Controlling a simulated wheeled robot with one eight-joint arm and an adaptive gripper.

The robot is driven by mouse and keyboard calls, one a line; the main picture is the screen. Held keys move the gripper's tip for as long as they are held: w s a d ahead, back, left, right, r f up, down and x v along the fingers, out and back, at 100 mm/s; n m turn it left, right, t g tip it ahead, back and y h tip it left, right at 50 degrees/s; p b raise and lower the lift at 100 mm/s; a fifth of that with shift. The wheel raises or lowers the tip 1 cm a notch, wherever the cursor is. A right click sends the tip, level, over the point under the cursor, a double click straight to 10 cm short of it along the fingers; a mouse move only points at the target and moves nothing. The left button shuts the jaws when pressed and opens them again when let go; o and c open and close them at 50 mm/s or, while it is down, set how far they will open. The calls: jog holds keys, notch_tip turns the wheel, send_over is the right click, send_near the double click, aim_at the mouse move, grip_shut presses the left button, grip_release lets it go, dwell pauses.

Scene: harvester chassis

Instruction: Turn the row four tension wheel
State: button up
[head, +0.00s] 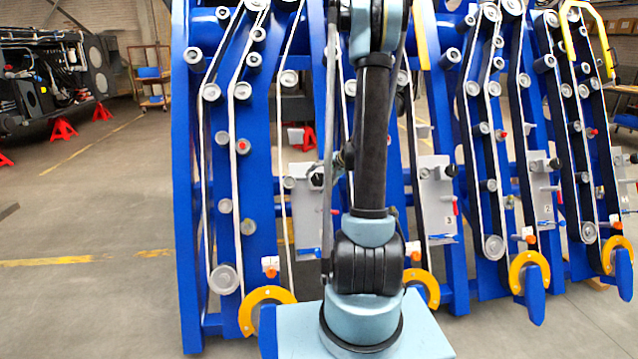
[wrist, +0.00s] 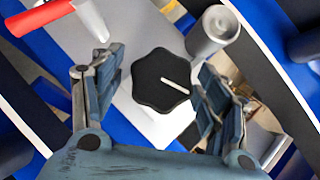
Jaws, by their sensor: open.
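The tension wheel (wrist: 158,92) is a black lobed knob with a white line on its face, mounted on a pale grey plate (wrist: 125,45) in the wrist view. The white line slants down to the right. My gripper (wrist: 160,68) is open, one finger on each side of the wheel, with gaps between them and it. In the head view the leftmost grey plate (head: 306,222) is partly behind my arm.
A red handle (wrist: 88,15) lies upper left of the wheel and a grey roller (wrist: 212,35) upper right, close to my right finger. The blue chassis (head: 190,200) carries belts and several rollers. Yellow-orange guards (head: 250,305) stand low in front.

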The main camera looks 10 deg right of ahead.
jog(key=v, duration=1.1)
jog(key=shift+s+d, duration=0.25)
jog(key=shift+a+r, duration=0.1)
jog(key=shift+r, duration=0.05)
jog(key=s+a+r+n+g+h, duration=0.15)
jog(key=s+a, duration=0.25)
jog(key=s, duration=0.5)
jog(key=s+a+n+g+h, duration=0.1)
jog(key=s+a+n, duration=0.15)
jog(key=s, duration=0.65)
jog(key=s+f+n+g+h, duration=0.1)
jog(key=s+f+n+h, duration=0.1)
jog(key=s, duration=0.8)
jog(key=s+f+n+h, duration=0.1)
jog(key=s+f, duration=0.3)
jog(key=s, duration=0.6)
jog(key=shift+d+n+g+h, duration=0.35)
jog(key=shift+d+n, duration=0.05)
jog(key=shift+d, duration=0.05)
